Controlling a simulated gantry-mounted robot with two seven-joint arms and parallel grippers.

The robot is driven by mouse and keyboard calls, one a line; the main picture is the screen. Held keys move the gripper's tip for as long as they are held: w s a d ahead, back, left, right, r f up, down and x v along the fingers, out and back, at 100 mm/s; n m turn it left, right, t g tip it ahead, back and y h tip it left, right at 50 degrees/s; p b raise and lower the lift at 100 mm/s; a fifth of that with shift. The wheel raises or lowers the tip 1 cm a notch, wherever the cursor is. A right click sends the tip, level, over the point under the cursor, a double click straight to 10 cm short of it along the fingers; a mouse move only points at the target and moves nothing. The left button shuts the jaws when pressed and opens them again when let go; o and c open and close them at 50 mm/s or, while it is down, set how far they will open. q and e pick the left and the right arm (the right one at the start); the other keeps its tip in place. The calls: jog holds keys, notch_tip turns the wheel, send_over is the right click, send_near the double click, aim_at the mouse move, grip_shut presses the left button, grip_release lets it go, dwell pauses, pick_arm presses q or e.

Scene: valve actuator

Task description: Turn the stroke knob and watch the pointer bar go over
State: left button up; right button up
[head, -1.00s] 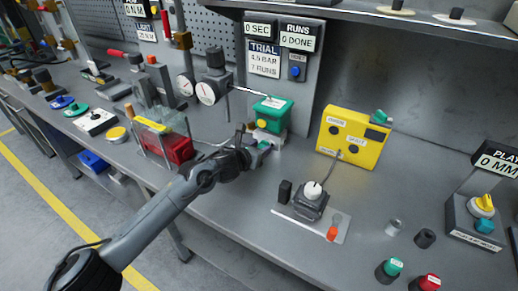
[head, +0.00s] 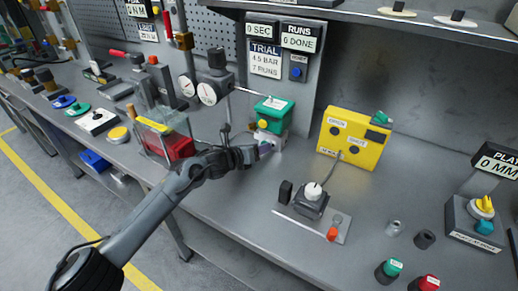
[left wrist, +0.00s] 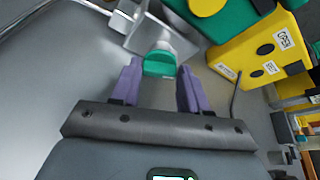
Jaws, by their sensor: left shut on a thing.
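A green valve actuator box (head: 272,112) stands on a pale base at the bench's middle, with a yellow round part on its front. In the left wrist view a green knob (left wrist: 159,64) on a pale round stem faces me; I take it for the stroke knob. My left gripper (head: 266,148) is low in front of the actuator. The head view hides the knob behind the gripper. I cannot make out the pointer bar. My right gripper is not in view.
A yellow box (head: 354,138) stands right of the actuator. A plate (head: 310,217) with a white-topped joystick lies in front of it. Gauges (head: 207,92) and a red block (head: 171,148) in a clear case stand to the left. Bare bench top lies between gripper and joystick plate.

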pick_arm(q)
jog(key=shift+a+f+n+h, duration=0.1)
jog(key=shift+n+h, duration=0.3)
jog(key=shift+n, duration=0.2)
jog(key=o, duration=1.1)
jog(key=shift+c, duration=0.2)
jog(key=shift+a, duration=0.1)
jog(key=shift+s+a+r, duration=0.3)
jog(key=shift+s+a, duration=0.1)
jog(key=shift+s, duration=0.05)
jog(key=p+v, duration=0.2)
jog(key=v, duration=0.6)
jog(key=shift+s+a+r, duration=0.2)
jog(key=shift+s+a, duration=0.25)
